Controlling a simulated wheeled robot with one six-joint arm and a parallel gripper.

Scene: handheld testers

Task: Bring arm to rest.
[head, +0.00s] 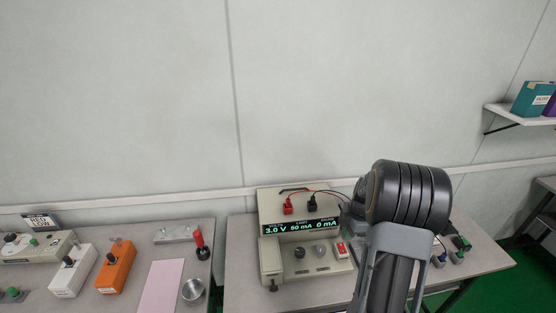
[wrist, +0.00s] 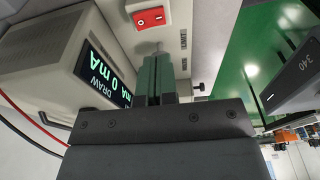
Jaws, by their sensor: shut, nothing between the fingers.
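My arm (head: 400,200) rises in front of the right-hand table in the head view, bent at a dark ribbed joint. My gripper (wrist: 157,68) shows in the wrist view as two green fingers pressed together with nothing between them. In the head view the gripper is hidden behind the arm.
The left table holds an orange box (head: 115,268), a white box (head: 73,270), a pink sheet (head: 162,287), a metal cup (head: 193,290) and a red-handled tool (head: 199,243). A wall shelf (head: 520,115) with books is at right. A dark box marked 340 (wrist: 293,80) is at the wrist view's right.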

